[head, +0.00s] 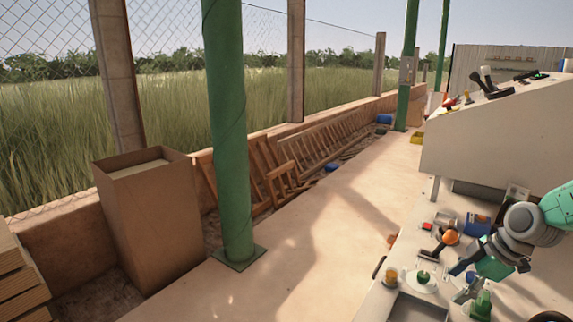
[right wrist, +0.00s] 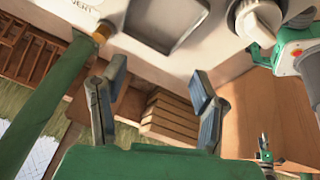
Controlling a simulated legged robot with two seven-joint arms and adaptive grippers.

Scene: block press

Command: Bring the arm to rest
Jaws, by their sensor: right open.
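My right arm (head: 540,222) reaches in from the right edge of the head view, over the pale control panel. My right gripper (head: 460,279) hangs above this panel, just right of a round green knob on a white disc (head: 423,278). In the right wrist view the two grey-blue fingers of the right gripper (right wrist: 157,100) stand wide apart with nothing between them. I cannot tell from the head view whether its fingertips touch anything.
The panel's sloped console (head: 490,135) rises behind the arm. An orange ball-shaped knob (head: 450,237), a blue box (head: 477,224) and a rectangular recess (head: 415,308) are close by. A green post (head: 228,130) and a tall cardboard box (head: 150,225) stand left, across open floor.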

